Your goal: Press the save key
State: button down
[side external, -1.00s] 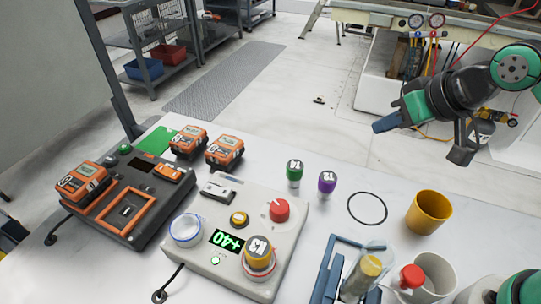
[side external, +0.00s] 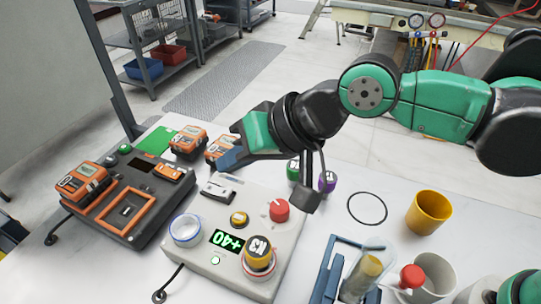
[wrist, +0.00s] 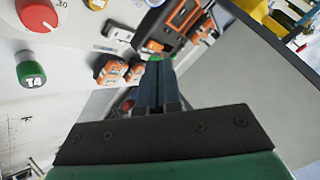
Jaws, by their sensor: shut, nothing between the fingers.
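A white console (side external: 280,235) on the table carries a green "+40" display (side external: 226,240), a yellow button (side external: 239,219), a red knob (side external: 278,210) and a grey lever-like part (side external: 217,190). I cannot read which control is the save key. A yellow-topped piece marked K3 (side external: 257,250) stands on its front right, and a clear round cup (side external: 185,229) on its left. My gripper (side external: 222,158) is shut and empty, in the air beyond the console's back edge, and partly hides an orange meter (side external: 217,146). Its closed fingers show in the wrist view (wrist: 154,82).
A black dock (side external: 128,208) with orange meters is left of the console. Green (side external: 293,171) and purple (side external: 327,181) capped pieces stand behind it, close below my wrist. A yellow cup (side external: 428,212), blue rack (side external: 325,280) and white mug (side external: 436,275) are to the right.

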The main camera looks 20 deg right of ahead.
aim_at(244, 220)
jog(key=shift+f, duration=4.4)
jog(key=shift+f, duration=0.4)
jog(key=shift+f, duration=0.4)
jog(key=shift+r, duration=0.85)
jog(key=shift+r, duration=2.5)
